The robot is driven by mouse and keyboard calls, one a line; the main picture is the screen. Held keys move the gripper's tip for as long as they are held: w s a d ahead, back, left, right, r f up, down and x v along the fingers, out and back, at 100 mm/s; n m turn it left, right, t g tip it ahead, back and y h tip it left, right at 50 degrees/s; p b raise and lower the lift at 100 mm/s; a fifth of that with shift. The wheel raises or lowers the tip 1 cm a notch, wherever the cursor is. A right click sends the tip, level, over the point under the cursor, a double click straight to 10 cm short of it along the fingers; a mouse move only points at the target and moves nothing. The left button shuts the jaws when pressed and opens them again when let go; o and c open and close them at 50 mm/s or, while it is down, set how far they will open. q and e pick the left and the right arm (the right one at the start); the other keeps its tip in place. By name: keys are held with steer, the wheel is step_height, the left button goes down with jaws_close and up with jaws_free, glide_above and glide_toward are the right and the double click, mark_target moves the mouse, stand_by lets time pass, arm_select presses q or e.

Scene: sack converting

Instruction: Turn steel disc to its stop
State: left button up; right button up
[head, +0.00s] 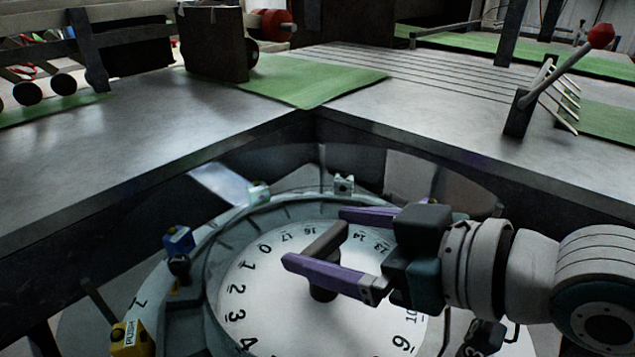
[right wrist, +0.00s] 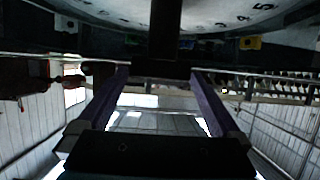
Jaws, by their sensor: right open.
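The pale steel disc (head: 275,270) lies in a round recess, with black numbers around its rim. A dark bar handle (head: 326,240) stands on a short post at its middle. My right gripper (head: 314,237) reaches in from the right, over the disc. Its two purple fingers are open, one on each side of the bar handle. In the right wrist view the dark bar (right wrist: 165,35) shows between the spread fingers (right wrist: 160,85), with the disc's numbered face (right wrist: 225,12) at the top. I see no firm grip on the bar. My left gripper is not in view.
A yellow PUSH block (head: 130,338) and a blue block (head: 178,239) sit on the ring left of the disc. Small pale blocks (head: 344,185) sit on its far side. The grey table (head: 120,170) edges the recess; a red-knobbed lever (head: 600,37) stands at the right.

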jaws_close()
stand_by(0.8)
